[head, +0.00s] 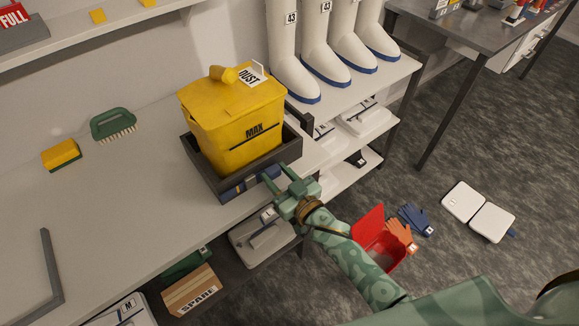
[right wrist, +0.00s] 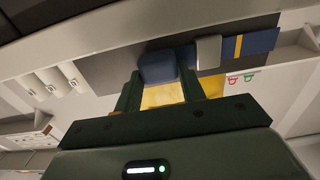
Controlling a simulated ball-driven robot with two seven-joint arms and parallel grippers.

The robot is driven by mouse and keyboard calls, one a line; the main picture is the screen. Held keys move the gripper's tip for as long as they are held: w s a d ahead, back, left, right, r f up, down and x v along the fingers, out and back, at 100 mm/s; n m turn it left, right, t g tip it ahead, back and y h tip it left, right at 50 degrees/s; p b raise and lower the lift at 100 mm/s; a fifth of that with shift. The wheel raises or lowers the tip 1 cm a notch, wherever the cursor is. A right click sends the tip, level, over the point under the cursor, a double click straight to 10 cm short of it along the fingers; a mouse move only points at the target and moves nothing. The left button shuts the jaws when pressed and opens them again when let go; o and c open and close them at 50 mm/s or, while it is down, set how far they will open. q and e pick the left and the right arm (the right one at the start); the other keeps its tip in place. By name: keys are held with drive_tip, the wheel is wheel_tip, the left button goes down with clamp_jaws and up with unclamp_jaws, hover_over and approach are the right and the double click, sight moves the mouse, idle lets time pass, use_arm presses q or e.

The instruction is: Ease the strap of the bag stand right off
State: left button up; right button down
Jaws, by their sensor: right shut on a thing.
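The yellow bag (head: 235,115), marked DUST and MAX, stands upright in the dark grey bag stand (head: 289,151) on the bench. A blue strap (head: 238,187) runs along the stand's front wall. In the right wrist view the strap (right wrist: 258,43) has a yellow stripe and a grey buckle (right wrist: 208,51), with a blue end tab (right wrist: 157,67) beside it. My right gripper (head: 275,176) is at the right end of the stand's front. Its fingers (right wrist: 160,84) are shut on the strap's end tab. The strap still lies against the stand. My left gripper is out of view.
A green brush (head: 113,124) and a yellow sponge (head: 61,154) lie on the bench to the left. White boots (head: 290,55) stand on the shelf at the right. A red open box (head: 378,240) and gloves (head: 401,236) are on the floor. The bench front-left is mostly clear.

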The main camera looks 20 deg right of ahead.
drive_tip(key=shift+s+a, duration=0.25)
drive_tip(key=shift+a, duration=0.2)
drive_tip(key=c, duration=1)
unclamp_jaws()
drive_tip(key=shift+o, duration=0.8)
drive_tip(key=shift+d, duration=0.1)
